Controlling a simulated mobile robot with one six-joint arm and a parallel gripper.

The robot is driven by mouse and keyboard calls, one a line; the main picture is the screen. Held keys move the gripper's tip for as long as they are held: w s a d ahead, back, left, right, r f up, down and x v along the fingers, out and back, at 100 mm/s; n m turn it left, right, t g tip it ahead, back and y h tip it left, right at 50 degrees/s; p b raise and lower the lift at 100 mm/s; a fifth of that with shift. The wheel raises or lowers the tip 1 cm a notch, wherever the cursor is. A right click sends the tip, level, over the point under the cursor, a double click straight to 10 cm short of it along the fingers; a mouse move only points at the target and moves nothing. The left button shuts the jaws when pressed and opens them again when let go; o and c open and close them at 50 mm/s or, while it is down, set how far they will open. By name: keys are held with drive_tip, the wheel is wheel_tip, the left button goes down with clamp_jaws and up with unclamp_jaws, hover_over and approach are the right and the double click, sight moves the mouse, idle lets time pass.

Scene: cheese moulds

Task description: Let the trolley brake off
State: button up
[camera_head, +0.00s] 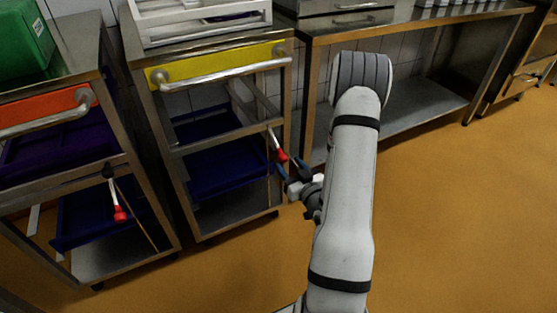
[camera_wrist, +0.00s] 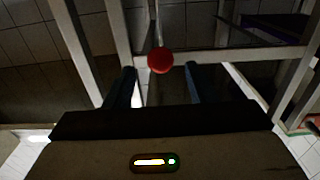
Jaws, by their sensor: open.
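Two steel trolleys stand side by side in the head view. The right one has a yellow panel (camera_head: 220,65) and the left one an orange panel (camera_head: 45,112). Each has a brake lever with a red knob at its right front post. The right trolley's red knob (camera_head: 282,156) is beside my gripper (camera_head: 292,170), which is open. In the wrist view the red knob (camera_wrist: 160,61) lies between the two dark fingers of my gripper (camera_wrist: 160,85), apart from both. The left trolley's red knob (camera_head: 120,214) hangs low on its lever.
Blue trays (camera_head: 228,170) sit on the right trolley's shelves, and a white crate (camera_head: 200,20) is on its top. A green crate (camera_head: 24,40) stands on the left trolley. A steel table (camera_head: 420,100) is behind my arm. Orange floor (camera_head: 470,220) is clear at right.

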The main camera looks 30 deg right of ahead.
sight(280, 154)
drive_tip(key=w, duration=0.3)
drive_tip(key=w+b, duration=0.1)
drive_tip(key=w, duration=0.2)
drive_tip(key=shift+w+a, duration=0.2)
drive_tip(key=shift+w, duration=0.15)
